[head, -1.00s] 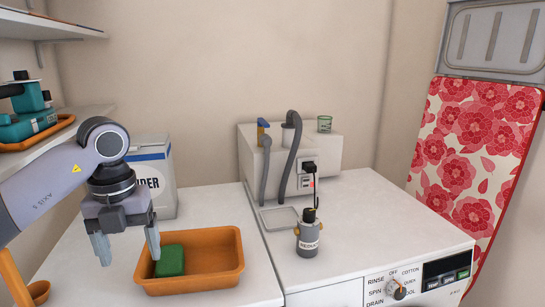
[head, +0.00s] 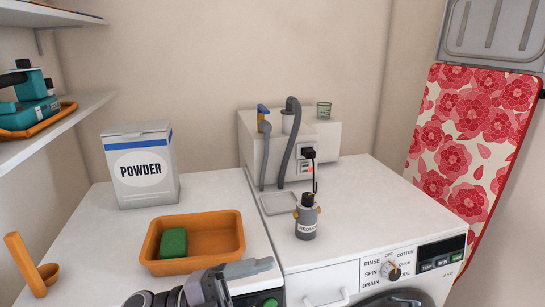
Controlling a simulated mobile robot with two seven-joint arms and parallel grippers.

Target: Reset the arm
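My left gripper (head: 262,267) is low in the head view, in front of the orange tray (head: 232,253) and near the seam between the left counter and the washing machine. It is seen side-on, pointing right, and I cannot tell whether its fingers are open or shut. No held object shows. Most of my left arm is below the picture. My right gripper is not in view.
A green sponge (head: 173,242) lies in the orange tray. A powder box (head: 140,168) stands behind it and an orange scoop (head: 46,272) lies left. A small grey bottle (head: 307,222) stands on the washing machine (head: 365,215), before a white box with hoses (head: 328,137).

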